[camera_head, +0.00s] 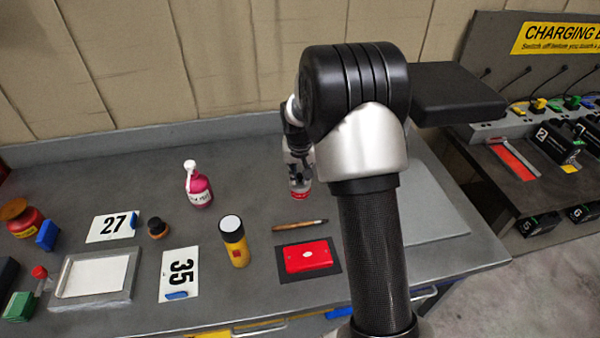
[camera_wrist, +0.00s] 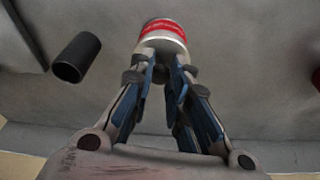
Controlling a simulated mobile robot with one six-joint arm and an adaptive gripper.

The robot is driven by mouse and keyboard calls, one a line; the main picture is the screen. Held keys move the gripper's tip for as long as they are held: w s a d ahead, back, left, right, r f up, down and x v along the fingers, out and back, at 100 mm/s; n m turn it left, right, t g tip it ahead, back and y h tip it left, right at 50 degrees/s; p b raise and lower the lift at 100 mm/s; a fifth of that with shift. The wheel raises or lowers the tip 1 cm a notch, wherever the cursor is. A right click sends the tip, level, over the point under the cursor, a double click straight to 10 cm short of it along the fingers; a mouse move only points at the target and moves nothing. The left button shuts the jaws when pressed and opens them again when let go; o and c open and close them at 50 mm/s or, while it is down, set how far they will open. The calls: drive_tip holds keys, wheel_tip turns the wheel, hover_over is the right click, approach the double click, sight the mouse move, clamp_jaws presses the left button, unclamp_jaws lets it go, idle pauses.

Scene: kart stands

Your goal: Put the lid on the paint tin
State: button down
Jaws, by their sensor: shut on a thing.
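A paint tin (camera_wrist: 163,29) with a red band shows between and beyond my fingertips in the wrist view. In the head view its red band (camera_head: 300,189) shows just below my gripper (camera_head: 299,178). My gripper also shows in the wrist view (camera_wrist: 164,65), its fingers shut on a pale silver piece at the tin's near end. This piece looks like the lid (camera_wrist: 163,47). The fingers hide much of it, so I cannot tell whether it is seated on the tin or just over it.
A pink bottle (camera_head: 198,189), a yellow-black can (camera_head: 234,241), a brush (camera_head: 300,224) and a red case (camera_head: 308,256) are on the grey bench (camera_head: 255,180). My arm hides part of the bench's right side.

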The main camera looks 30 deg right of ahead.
drive_tip(key=shift+f, duration=0.1)
idle(0.7)
drive_tip(key=c, duration=1.4)
unclamp_jaws()
drive_tip(key=shift+c, duration=0.2)
drive_tip(key=shift+o, duration=0.5)
drive_tip(key=o, duration=0.4)
drive_tip(key=shift+r+p, duration=2.45)
drive_tip(key=shift+r, duration=1.05)
drive_tip(key=shift+c, duration=0.2)
clamp_jaws()
